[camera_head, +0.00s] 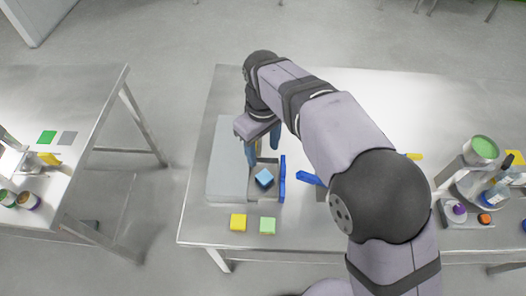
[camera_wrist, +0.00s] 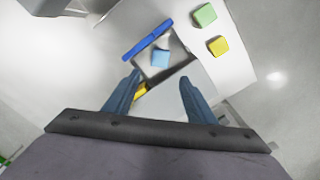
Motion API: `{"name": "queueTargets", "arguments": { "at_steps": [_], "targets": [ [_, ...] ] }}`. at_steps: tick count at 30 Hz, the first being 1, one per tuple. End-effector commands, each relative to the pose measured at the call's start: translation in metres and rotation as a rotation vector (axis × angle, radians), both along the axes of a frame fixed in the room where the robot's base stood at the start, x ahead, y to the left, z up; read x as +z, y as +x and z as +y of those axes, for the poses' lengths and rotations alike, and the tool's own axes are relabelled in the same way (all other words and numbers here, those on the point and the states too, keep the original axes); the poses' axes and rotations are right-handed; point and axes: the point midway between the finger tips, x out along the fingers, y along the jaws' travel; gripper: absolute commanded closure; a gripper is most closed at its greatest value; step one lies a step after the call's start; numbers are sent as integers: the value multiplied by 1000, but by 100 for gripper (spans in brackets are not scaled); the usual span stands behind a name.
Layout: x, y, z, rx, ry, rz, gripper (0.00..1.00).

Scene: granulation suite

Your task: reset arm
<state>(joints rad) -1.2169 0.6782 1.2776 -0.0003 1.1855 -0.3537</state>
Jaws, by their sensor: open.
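My gripper (camera_head: 262,147) is open and empty, hanging over the grey box-like unit (camera_head: 228,165) on the metal table. Its two blue fingers also show in the wrist view (camera_wrist: 160,92), spread apart. A blue cube (camera_head: 264,178) sits in the dark recess of the unit, apart from the fingers; it also shows in the wrist view (camera_wrist: 161,58). A blue bar (camera_head: 283,178) stands along the right side of the recess. Something yellow (camera_wrist: 140,92) shows near the left finger in the wrist view, partly hidden.
A yellow block (camera_head: 238,222) and a light green block (camera_head: 267,225) lie at the table's front edge. A blue piece (camera_head: 309,178) lies right of the unit, partly behind my arm. A green-topped container (camera_head: 483,149) and bottles stand at the right. Another table (camera_head: 90,100) stands left across a gap.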

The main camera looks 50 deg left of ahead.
Motion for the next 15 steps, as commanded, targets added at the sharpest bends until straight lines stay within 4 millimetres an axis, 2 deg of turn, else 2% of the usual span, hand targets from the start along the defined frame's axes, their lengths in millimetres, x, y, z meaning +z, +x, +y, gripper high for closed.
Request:
{"name": "queueTargets", "arguments": {
  "at_steps": [11, 15],
  "targets": [
    [0, 0, 0, 0, 0, 0, 49],
    [13, 6, -12, -29, -23, -6, 49]
  ]
}}
